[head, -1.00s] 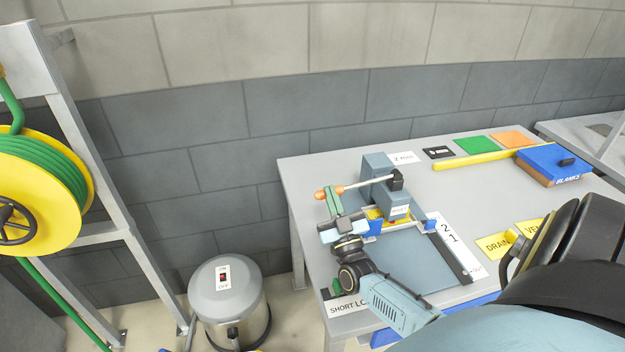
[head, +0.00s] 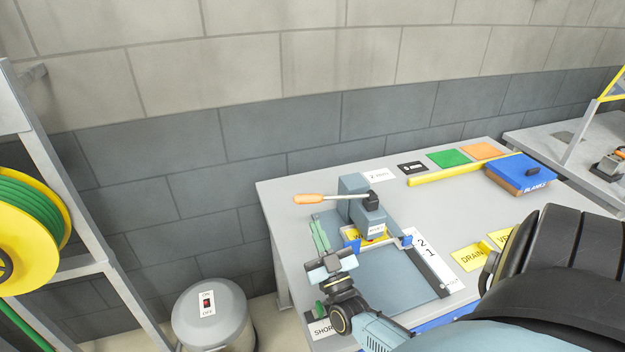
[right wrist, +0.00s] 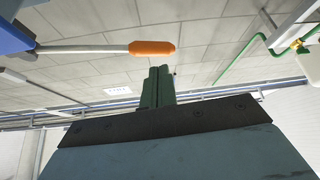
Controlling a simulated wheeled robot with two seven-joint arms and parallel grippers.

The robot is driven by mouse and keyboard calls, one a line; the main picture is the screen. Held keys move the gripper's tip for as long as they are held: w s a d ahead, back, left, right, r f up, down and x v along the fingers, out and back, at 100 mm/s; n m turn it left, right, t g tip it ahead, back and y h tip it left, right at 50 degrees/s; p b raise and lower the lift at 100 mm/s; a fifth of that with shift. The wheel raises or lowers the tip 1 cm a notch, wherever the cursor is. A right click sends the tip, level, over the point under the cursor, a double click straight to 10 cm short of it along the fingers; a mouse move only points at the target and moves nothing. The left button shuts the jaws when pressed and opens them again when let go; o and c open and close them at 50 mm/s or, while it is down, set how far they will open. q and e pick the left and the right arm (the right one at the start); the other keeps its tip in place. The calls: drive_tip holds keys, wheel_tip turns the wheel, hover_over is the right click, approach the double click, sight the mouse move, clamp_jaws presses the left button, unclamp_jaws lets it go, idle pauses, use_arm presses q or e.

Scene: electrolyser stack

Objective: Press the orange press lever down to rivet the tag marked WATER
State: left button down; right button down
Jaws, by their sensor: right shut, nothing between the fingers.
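The orange press lever handle (head: 308,198) sticks out level to the left from the grey-blue press (head: 352,190) on the table. In the right wrist view the handle (right wrist: 152,48) lies above and left of my fingertips, with a gap between. A yellow tag (head: 372,237) sits under the press in a blue holder; only the start of its lettering, "WA", shows. My right gripper (head: 315,224) is shut and empty, its green fingers just below the handle, left of the press. The shut fingers also show in the right wrist view (right wrist: 158,72). My left gripper is not in view.
Yellow DRAIN (head: 472,257) and VENT tags lie to the right. A yellow bar (head: 450,171), green and orange squares and a blue BLANKS box (head: 518,172) are at the back right. A grey canister (head: 212,320) stands on the floor left of the table.

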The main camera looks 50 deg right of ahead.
drive_tip(key=v, duration=0.5)
drive_tip(key=shift+b, duration=0.3)
idle(0.6)
